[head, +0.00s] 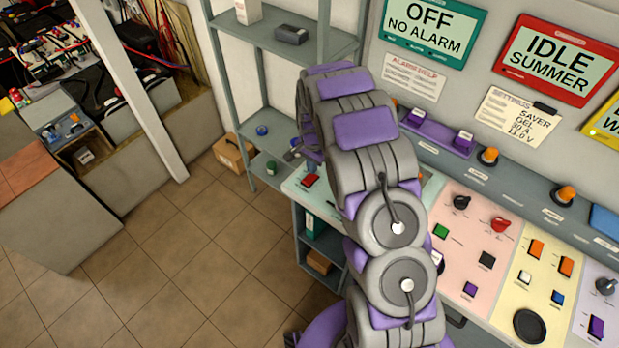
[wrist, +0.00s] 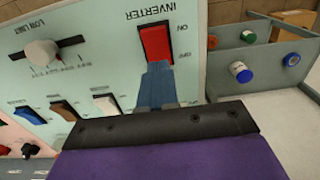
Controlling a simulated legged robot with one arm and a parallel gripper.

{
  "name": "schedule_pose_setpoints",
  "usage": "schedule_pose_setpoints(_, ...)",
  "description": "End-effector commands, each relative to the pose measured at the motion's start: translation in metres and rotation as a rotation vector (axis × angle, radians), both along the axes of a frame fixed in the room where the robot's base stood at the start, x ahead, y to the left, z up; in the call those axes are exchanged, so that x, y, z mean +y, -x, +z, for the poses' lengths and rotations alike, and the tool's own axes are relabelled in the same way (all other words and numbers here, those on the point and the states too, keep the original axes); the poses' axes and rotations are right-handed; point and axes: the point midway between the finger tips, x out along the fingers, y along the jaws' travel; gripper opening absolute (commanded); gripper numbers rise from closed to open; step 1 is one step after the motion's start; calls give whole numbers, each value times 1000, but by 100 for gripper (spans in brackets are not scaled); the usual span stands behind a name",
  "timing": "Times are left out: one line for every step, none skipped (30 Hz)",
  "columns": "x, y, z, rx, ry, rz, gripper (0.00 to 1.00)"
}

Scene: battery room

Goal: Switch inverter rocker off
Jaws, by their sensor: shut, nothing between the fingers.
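The inverter rocker (wrist: 156,43) is a red switch in a dark frame on the pale teal panel (wrist: 95,28), under an upside-down INVERTER label in the wrist view. In the head view the red rocker (head: 310,180) shows just left of my arm. My gripper (wrist: 158,70) is shut and empty, its blue-grey fingertips at the lower end of the rocker in the wrist view. I cannot tell whether they touch it. Which way the rocker is tipped is unclear.
A white-handled knob (wrist: 42,53) and several small rockers (wrist: 64,110) share the teal panel. A grey shelf with coloured spools (wrist: 240,72) stands beside it. Pink and yellow panels (head: 475,235) lie right of my arm. The tiled floor (head: 180,270) at left is clear.

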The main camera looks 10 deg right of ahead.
Motion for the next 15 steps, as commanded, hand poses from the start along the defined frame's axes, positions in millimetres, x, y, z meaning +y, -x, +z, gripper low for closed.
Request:
schedule_pose_setpoints(0,0,5,-1,0,0,0)
schedule_pose_setpoints(0,-1,7,-3,0,0,0)
schedule_pose_setpoints(0,-1,10,-3,0,0,0)
schedule_pose_setpoints(0,-1,12,-3,0,0,0)
schedule_pose_setpoints(0,-1,15,-4,0,0,0)
schedule_pose_setpoints(0,-1,18,-4,0,0,0)
schedule_pose_setpoints(0,-1,20,-4,0,0,0)
schedule_pose_setpoints(0,-1,22,-4,0,0,0)
schedule_pose_setpoints(0,-1,25,-4,0,0,0)
schedule_pose_setpoints(0,-1,27,-4,0,0,0)
schedule_pose_setpoints(0,-1,29,-4,0,0,0)
schedule_pose_setpoints(0,-1,32,-3,0,0,0)
schedule_pose_setpoints(0,-1,34,-2,0,0,0)
schedule_pose_setpoints(0,-1,36,-1,0,0,0)
schedule_pose_setpoints(0,-1,39,-1,0,0,0)
